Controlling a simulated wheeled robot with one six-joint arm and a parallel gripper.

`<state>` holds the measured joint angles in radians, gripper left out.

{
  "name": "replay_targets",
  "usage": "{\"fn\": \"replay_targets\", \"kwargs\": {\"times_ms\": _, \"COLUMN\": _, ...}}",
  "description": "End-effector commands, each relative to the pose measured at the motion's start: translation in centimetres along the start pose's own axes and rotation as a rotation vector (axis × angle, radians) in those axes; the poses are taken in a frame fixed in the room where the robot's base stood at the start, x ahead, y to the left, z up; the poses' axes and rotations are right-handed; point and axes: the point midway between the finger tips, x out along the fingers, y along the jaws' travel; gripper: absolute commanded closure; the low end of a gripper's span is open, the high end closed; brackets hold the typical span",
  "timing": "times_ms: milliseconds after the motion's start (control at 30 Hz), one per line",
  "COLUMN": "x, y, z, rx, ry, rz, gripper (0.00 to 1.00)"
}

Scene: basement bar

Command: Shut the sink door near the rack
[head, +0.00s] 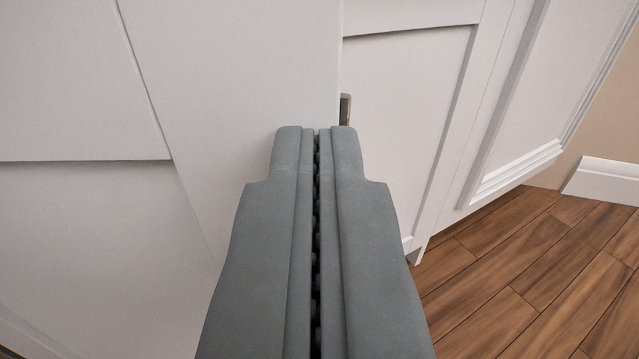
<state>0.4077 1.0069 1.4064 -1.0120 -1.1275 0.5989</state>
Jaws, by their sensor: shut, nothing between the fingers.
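A white panelled cabinet door (235,75) fills the left of the head view, with a recessed panel at far left. Its right edge runs down near the middle of the view, in front of a second white panelled front (405,110). A small dark metal handle (345,108) shows at that edge, partly hidden. My grey gripper (317,132) is shut and empty, pointing at the cabinet near this edge. I cannot tell whether its tips touch the door. I cannot tell which front is the sink door. No sink or rack is in view.
Another white panelled cabinet face (540,80) stands at the right, with a moulded base. Beyond it are a beige wall (608,110) and a white baseboard (605,180). The brown wood floor (530,270) at lower right is clear.

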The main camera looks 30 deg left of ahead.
Motion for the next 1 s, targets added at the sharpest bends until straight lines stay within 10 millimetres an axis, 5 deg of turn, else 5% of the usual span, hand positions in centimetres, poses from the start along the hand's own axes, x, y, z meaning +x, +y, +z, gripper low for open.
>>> {"fn": "replay_targets", "kwargs": {"times_ms": 200, "x": 3.9, "y": 0.1, "z": 0.1, "rx": -0.002, "ry": 0.001, "rz": -0.129, "gripper": 1.0}}
{"fn": "replay_targets", "kwargs": {"times_ms": 600, "x": 9.6, "y": -0.6, "z": 0.0, "rx": 0.0, "ry": 0.002, "rz": -0.124, "gripper": 1.0}}
{"fn": "replay_targets", "kwargs": {"times_ms": 1000, "x": 11.7, "y": -1.1, "z": -0.1, "rx": 0.0, "ry": 0.002, "rz": -0.122, "gripper": 1.0}}
